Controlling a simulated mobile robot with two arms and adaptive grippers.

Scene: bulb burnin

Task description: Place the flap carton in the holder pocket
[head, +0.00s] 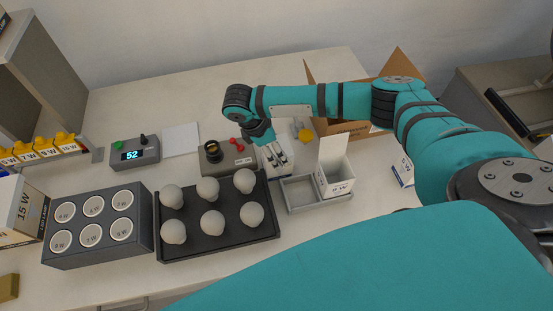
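The white flap carton (336,181) stands open-topped in the right pocket of the grey holder (302,207), its tall back flap raised. A small wattage label shows on its front. The holder's left pocket is empty. I cannot tell whether the carton's base sits fully flat. My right gripper (278,154) points down to the left of the carton, apart from it, behind the holder's left pocket. Its fingers look empty, but their gap is too small to judge. My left gripper is out of view.
A black tray (222,243) of several bulbs lies left of the holder. A cardboard box (347,130) stands behind the holder, partly behind my arm. Another small carton (402,172) stands right.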

